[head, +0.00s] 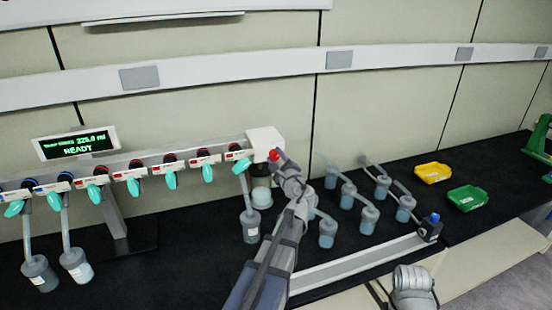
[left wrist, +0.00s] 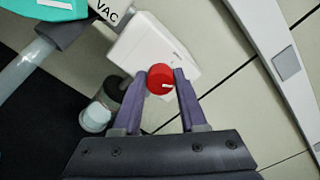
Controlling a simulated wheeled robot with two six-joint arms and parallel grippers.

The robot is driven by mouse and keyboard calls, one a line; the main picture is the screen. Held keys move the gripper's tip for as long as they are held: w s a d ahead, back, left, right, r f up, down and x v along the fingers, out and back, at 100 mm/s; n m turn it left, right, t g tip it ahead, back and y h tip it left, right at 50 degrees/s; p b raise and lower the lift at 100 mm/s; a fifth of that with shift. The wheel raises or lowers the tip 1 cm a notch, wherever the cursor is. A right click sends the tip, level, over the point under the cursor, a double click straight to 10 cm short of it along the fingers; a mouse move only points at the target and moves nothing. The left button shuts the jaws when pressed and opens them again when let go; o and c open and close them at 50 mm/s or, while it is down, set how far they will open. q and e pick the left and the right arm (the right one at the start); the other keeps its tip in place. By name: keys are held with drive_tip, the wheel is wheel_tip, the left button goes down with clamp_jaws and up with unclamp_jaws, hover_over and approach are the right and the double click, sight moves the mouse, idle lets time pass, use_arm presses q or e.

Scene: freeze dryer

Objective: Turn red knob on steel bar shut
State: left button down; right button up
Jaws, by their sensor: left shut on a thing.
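The red knob (head: 275,155) sits on the white box (head: 264,141) at the right end of the steel bar (head: 150,156). In the left wrist view the round knob (left wrist: 160,79) shows a short white mark pointing right. My left gripper (head: 280,162) is at the knob, its purple fingers (left wrist: 160,80) on either side and shut on it. My right gripper (head: 413,285) is low at the right of the head view; its jaws cannot be made out.
Several teal valves (head: 131,185) line the bar, with flasks (head: 250,226) hanging from some. A display (head: 75,144) reads READY. Loose flasks (head: 370,214) stand right of my left arm. Yellow (head: 433,172) and green (head: 467,198) bins stand farther right.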

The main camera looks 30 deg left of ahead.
use_arm(q)
drive_tip(key=n, duration=0.5)
drive_tip(key=shift+f+n, duration=0.1)
drive_tip(key=shift+n, duration=0.2)
drive_tip(key=n, duration=0.4)
drive_tip(key=shift+n, duration=0.4)
drive_tip(key=shift+s+f+n, duration=0.1)
drive_tip(key=shift+n, duration=0.2)
drive_tip(key=shift+c, duration=2.2)
unclamp_jaws()
drive_tip(key=v, duration=0.7)
drive_tip(key=shift+s+d, duration=0.2)
drive_tip(key=shift+d, duration=0.1)
